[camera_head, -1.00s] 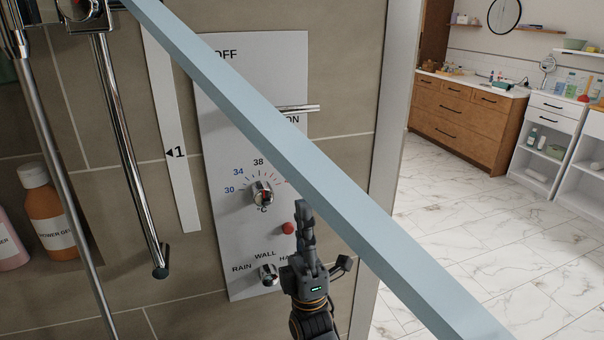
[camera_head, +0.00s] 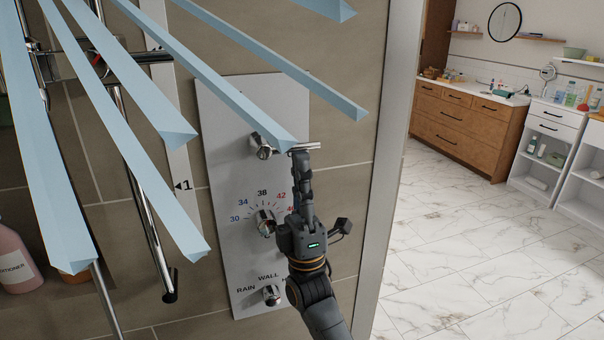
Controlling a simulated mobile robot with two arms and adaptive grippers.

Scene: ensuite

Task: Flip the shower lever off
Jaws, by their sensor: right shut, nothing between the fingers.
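The shower control panel (camera_head: 232,255) is a grey plate on the tiled wall. Its chrome lever (camera_head: 305,147) points right from a round hub (camera_head: 261,148) near the top. A pale blue streak crosses the lever's middle. The OFF and ON labels are hidden. My right gripper (camera_head: 302,162) is shut and empty, pointing up, with its fingertips at the lever's outer end, just under it in the picture. I cannot tell whether they touch. The temperature knob (camera_head: 264,222) is left of the gripper, and the RAIN/WALL selector (camera_head: 271,295) is below. My left gripper is not in view.
Several pale blue streaks (camera_head: 160,95), like water jets, slant down across the view. A chrome rail (camera_head: 150,220) and bottles (camera_head: 14,262) are on the left. A metal edge strip (camera_head: 388,200) is to the right, with open marble floor (camera_head: 470,250) beyond.

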